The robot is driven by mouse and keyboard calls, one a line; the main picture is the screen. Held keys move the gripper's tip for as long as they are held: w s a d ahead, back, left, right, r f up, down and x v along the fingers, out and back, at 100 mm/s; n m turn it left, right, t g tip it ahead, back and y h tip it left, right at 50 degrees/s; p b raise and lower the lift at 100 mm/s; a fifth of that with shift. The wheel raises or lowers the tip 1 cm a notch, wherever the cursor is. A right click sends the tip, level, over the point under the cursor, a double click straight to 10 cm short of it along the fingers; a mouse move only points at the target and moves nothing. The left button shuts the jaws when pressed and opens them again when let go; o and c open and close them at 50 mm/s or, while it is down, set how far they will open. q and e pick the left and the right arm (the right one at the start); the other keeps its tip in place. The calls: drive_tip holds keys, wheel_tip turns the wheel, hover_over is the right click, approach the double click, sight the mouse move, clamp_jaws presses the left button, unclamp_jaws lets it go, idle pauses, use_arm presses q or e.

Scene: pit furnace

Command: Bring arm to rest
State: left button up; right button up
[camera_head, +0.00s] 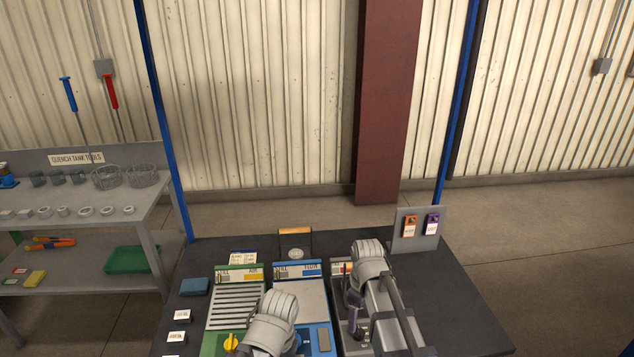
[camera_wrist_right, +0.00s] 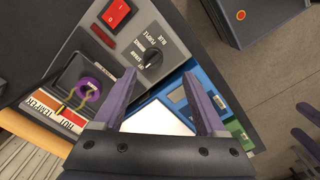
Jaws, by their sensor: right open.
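My right arm (camera_head: 372,275) reaches over the right part of the dark workbench (camera_head: 470,300). Its gripper (camera_wrist_right: 160,78) shows two purple fingers spread apart with nothing between them. In the right wrist view it hangs above a control panel with a black selector knob (camera_wrist_right: 152,57). In the head view part of this gripper (camera_head: 354,312) shows beside the arm. My left arm (camera_head: 272,320) is at the lower middle of the head view, over the green and blue panels, and its fingers are hidden there. Purple pieces at the right edge of the right wrist view may be its fingers.
The bench carries a green-framed slotted tray (camera_head: 237,305), a blue-framed panel (camera_head: 312,298), a blue block (camera_head: 194,287) and an upright plate (camera_head: 417,230) with orange and purple tags. A red switch (camera_wrist_right: 117,12) is on the control panel. A tool shelf (camera_head: 150,215) stands left.

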drive_tip(key=s+a+r+m+h+p, duration=0.1)
drive_tip(key=s+a+m, duration=0.4)
drive_tip(key=s+a, duration=0.5)
drive_tip(key=s, duration=0.4)
drive_tip(key=shift+r, duration=0.4)
